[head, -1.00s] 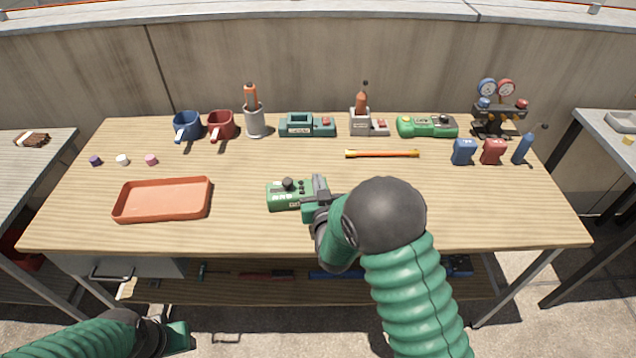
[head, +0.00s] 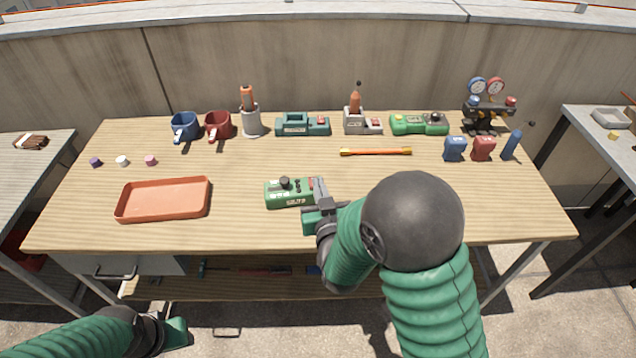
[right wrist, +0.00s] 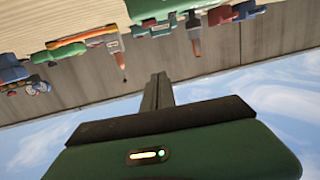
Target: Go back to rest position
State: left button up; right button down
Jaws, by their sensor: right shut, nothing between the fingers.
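My right gripper (head: 318,201) is above the front middle of the workbench, at the right end of a green box with a black knob (head: 288,192). Its fingers are shut and nothing shows between them. In the right wrist view the shut fingers (right wrist: 157,92) point toward the wall, with the bench items upside down above. I cannot tell whether the gripper touches the green box. My left gripper (head: 176,334) is low at the bottom left, in front of the bench; its fingertips are too unclear to tell open from shut.
The wooden bench (head: 240,225) carries an orange tray (head: 163,200) at left. Blue and red mugs (head: 218,126), a green charger (head: 303,124), an orange-yellow bar (head: 376,151) and a gauge set (head: 488,105) stand toward the back. The front right of the bench top is largely clear.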

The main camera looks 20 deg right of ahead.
jog(key=s+d+r+n+g+y+p, duration=0.1)
jog(key=s+g+p, duration=1)
jog(key=s, duration=1.1)
jog(key=r+g+y, duration=0.1)
jog(key=g, duration=0.1)
jog(key=shift+s+d+n+g, duration=0.3)
jog(key=shift+d+g, duration=0.1)
jog(key=shift+s+r, duration=0.1)
